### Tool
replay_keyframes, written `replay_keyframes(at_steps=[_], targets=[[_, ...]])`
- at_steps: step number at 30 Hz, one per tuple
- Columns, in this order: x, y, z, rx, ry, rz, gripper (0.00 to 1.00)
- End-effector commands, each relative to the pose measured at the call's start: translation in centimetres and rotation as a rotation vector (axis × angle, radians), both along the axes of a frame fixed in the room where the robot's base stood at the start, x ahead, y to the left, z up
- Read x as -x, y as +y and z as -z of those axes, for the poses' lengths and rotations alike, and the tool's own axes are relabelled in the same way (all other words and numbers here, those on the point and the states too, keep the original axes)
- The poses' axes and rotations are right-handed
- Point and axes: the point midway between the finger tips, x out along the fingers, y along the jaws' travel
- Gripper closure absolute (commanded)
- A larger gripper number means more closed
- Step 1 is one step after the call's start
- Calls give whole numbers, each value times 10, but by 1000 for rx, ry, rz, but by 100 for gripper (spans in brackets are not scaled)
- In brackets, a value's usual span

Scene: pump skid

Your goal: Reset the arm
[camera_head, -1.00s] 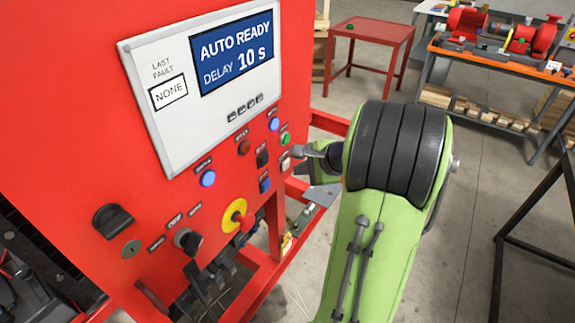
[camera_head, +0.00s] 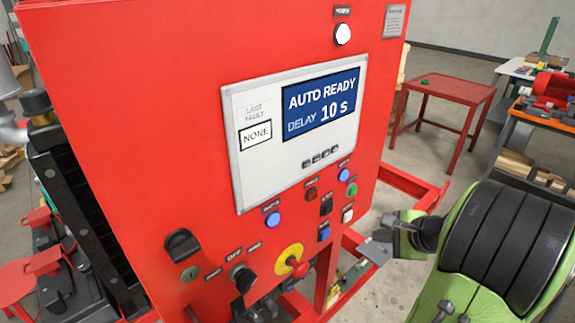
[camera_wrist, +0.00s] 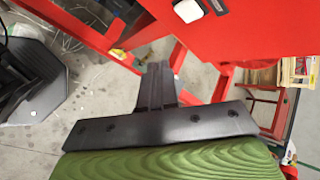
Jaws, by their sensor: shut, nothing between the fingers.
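My green and black arm (camera_head: 500,250) is bent at the right edge of the head view, in front of the red control cabinet (camera_head: 150,90). My gripper (camera_head: 377,250) shows only partly there, below and right of the panel's buttons. In the wrist view my gripper (camera_wrist: 156,70) has its dark fingers together and empty, with bare floor and red frame bars beyond the tips. It is apart from the panel controls. The panel screen (camera_head: 321,100) reads AUTO READY, DELAY 10 s, and the label beside it reads NONE.
The cabinet carries a yellow-ringed red knob (camera_head: 292,261), a black rotary switch (camera_head: 183,246) and several small buttons. Red frame bars (camera_wrist: 90,30) run close to my fingers. A red table (camera_head: 445,90) and a cluttered workbench (camera_head: 540,118) stand behind. Grey floor lies open between them.

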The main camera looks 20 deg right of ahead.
Motion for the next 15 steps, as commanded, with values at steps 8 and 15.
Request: replay_keyframes(at_steps=[8,15], targets=[[-9,79,-28,254,42,-351,100],[67,216,-58,875,94,-1155,100]])
